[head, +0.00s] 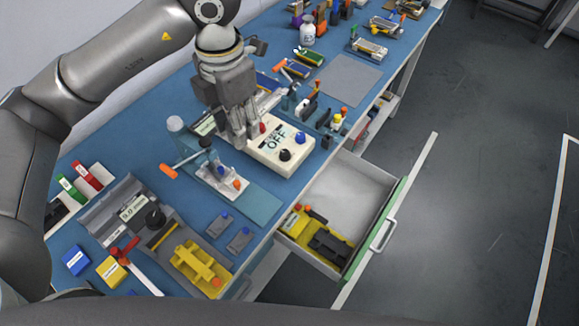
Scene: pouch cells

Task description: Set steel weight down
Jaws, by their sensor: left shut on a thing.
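My left gripper (248,137) points down over the white box marked OFF (282,143), near its left edge. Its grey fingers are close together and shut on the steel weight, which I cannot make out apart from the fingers. A red knob shows right beside the fingertips. I cannot tell whether the fingers or weight touch the box. My right gripper is not in view.
A press-like fixture with an orange handle (169,171) stands left of the box. A scale-like unit (133,208) and a yellow fixture (200,267) are nearer. An open drawer (347,190) juts out at right. A grey mat (352,80) is bare.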

